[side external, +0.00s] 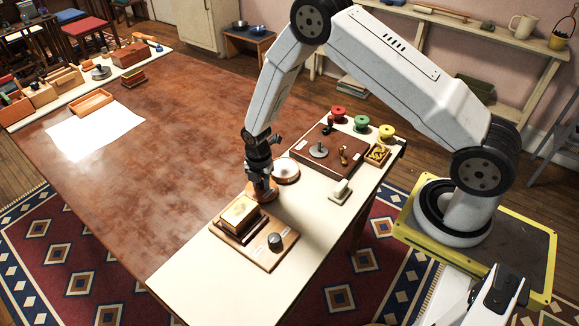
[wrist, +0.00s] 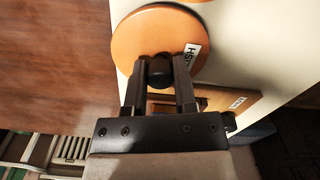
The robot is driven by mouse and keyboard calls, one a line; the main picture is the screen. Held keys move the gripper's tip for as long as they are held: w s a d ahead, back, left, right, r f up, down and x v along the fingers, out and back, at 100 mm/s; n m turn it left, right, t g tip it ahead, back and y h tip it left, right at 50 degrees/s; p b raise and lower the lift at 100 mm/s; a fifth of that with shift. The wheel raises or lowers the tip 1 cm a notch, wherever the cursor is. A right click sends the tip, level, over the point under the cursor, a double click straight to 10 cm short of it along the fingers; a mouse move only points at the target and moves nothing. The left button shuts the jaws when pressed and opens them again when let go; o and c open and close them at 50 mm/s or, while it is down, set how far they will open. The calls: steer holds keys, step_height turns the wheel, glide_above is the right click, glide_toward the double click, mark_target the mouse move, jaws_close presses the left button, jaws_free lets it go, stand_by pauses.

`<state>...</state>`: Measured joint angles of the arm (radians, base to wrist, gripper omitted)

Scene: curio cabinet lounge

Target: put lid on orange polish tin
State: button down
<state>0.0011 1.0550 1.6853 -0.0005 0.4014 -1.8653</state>
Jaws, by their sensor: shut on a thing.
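An orange round lid (side external: 262,191) with a dark knob is held by my gripper (side external: 261,178). In the wrist view, the lid (wrist: 135,42) fills the top, with a white label near its right edge, and my gripper (wrist: 161,72) is shut on its black knob. A round tin (side external: 286,170) with an orange rim and a pale inside stands uncovered on the cream tabletop, just right of and behind the lid. The lid is apart from the tin. I cannot tell how high the lid is above the table.
Behind is a brown tray (side external: 325,151) with metal parts. Red, green and yellow spools (side external: 361,122) stand beyond. A pale block (side external: 341,191) sits at right.

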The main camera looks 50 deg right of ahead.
steer(key=shift+r, duration=0.45)
steer(key=s+r, duration=1.1)
steer(key=s, duration=0.3)
steer(key=c, duration=1)
jaws_free()
jaws_close()
